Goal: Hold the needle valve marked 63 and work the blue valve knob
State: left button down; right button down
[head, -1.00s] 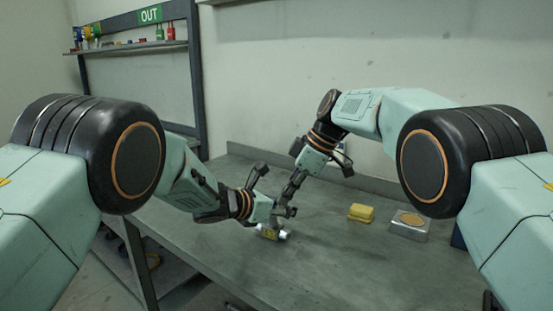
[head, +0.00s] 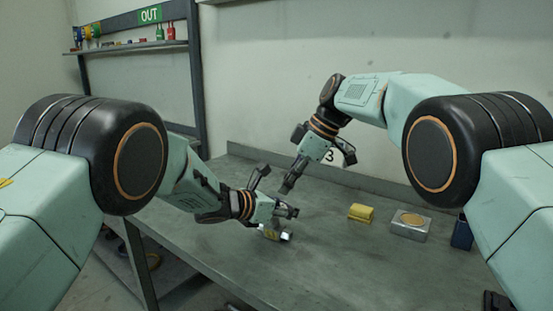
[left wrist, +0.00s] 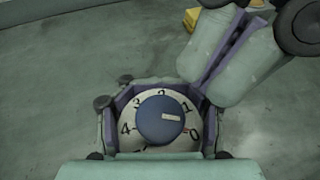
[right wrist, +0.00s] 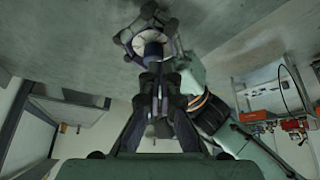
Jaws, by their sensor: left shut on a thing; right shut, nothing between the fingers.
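In the left wrist view the left fingers (left wrist: 162,125) flank the white dial (left wrist: 145,103), numbered 0 to 4. The blue knob (left wrist: 157,126) sits at its centre, its white mark pointing right, near 1. My right gripper (head: 286,188) is shut and empty, above and apart from the valve. In the right wrist view the blue knob (right wrist: 153,49) lies beyond its fingertips.
On the grey bench (head: 330,265) are a yellow block (head: 361,212), a metal box with a round orange top (head: 411,226) and a dark blue box (head: 461,235). A rack (head: 150,42) with an OUT sign stands at the back left. The bench front is clear.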

pick_arm(q)
jog(key=shift+r, duration=0.1)
jog(key=shift+a, duration=0.1)
pick_arm(e)
notch_tip(320, 180, up, 3)
jog(key=shift+d, duration=0.1)
pick_arm(q)
jog(key=shift+c, duration=2)
grip_release()
jog(key=v, duration=1.2)
